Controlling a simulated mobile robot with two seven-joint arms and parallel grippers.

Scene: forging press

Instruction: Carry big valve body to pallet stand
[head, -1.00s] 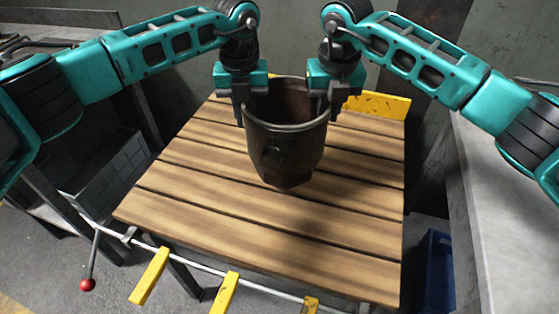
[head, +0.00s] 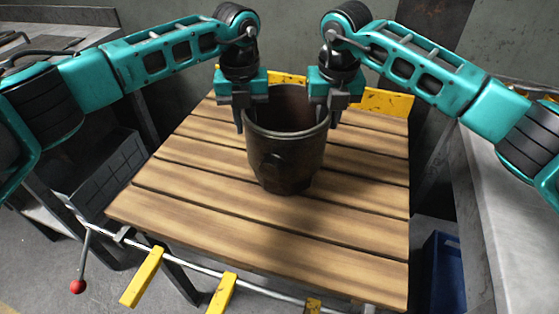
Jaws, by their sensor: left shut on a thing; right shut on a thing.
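The big valve body (head: 287,151), a dark open-topped metal cup with a small boss on its front, is upright over the slatted wooden top of the pallet stand (head: 230,221). Its base looks at or very close to the slats; I cannot tell if it touches. My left gripper (head: 240,121) is shut on the left side of its rim. My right gripper (head: 332,115) is shut on the right side of its rim. The fingers inside the cup are partly hidden.
Yellow stops (head: 380,103) stand along the stand's back edge. Yellow forks (head: 143,277) and a red-knobbed lever (head: 78,286) are at the front. A grey bin (head: 105,174) is left, a blue crate (head: 441,270) and a grey bench (head: 485,200) right. The front slats are clear.

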